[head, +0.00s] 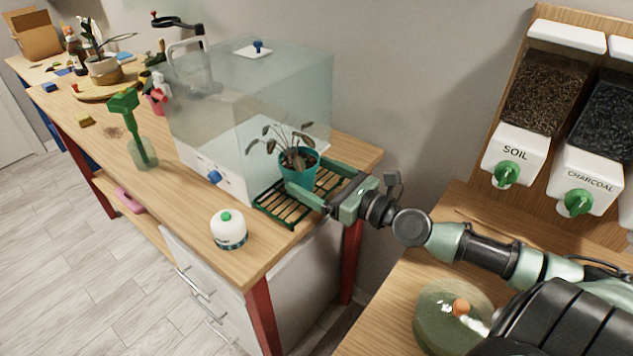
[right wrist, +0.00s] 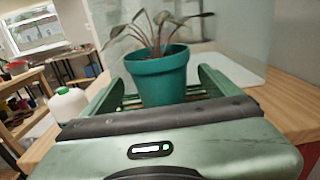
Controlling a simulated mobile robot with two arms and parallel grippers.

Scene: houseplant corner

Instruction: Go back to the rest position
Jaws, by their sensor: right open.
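My right gripper (head: 319,183) reaches in from the right in the head view, low over the slatted rack. It is open, with its fingers on either side of a teal plant pot (head: 297,168). The pot holds a drooping dark-leaved plant and stands upright on the green-framed wooden rack (head: 272,207). In the right wrist view the teal pot (right wrist: 158,78) sits between the two fingers, with gaps on both sides. Its base is partly hidden behind the gripper body. My left gripper is not in view.
A clear box (head: 285,85) stands right behind the pot. A white bottle (head: 228,231) sits near the table's front edge. Soil and charcoal dispensers (head: 515,152) hang on the right wall. A glass-lidded dish (head: 440,318) lies on the near counter, below my right arm.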

